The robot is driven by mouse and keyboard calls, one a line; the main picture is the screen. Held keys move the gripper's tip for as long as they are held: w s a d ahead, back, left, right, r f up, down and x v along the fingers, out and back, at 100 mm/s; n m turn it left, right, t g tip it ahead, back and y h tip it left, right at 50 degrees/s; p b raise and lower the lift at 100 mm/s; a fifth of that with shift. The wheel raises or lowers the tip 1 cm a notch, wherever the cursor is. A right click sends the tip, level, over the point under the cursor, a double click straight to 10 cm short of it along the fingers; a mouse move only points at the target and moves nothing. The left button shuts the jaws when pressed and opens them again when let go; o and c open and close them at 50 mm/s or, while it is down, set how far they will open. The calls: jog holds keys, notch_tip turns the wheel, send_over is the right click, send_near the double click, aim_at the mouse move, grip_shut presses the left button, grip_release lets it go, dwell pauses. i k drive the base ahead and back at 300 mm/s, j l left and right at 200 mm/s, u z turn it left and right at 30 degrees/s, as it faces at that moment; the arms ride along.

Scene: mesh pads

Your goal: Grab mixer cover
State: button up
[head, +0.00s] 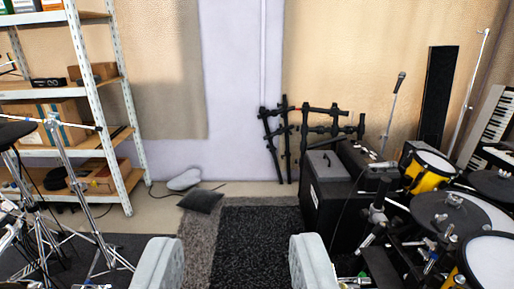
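My gripper (236,250) shows at the bottom of the head view as two pale grey fingers set wide apart. It is open, and only the rug shows between the fingers. I cannot pick out a mixer cover for certain. A dark, flat, cushion-like piece (200,201) lies on the floor ahead, left of the middle. A light grey rounded piece (185,179) lies just behind it. Both are well beyond my gripper, and I cannot tell whether either is the cover.
A dark rug (258,235) covers the floor ahead. Metal shelving (107,140) with boxes stands left, with cymbal stands before it. A black amplifier (326,195), a yellow drum kit (428,172) and a keyboard (487,125) crowd the right. A black rack (305,130) stands by the wall.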

aim_at(327, 166)
jog(key=i, duration=1.6)
jog(key=i+j+z, duration=0.1)
jog(key=i+z, duration=0.15)
jog(key=i, duration=0.3)
jog(key=i+j+z, duration=0.2)
jog(key=i, duration=0.35)
jog(key=i+j+z, duration=0.25)
jog(key=i, duration=0.25)
jog(key=i+j+z, duration=0.65)
jog(key=k+l, duration=0.05)
jog(key=k, duration=0.05)
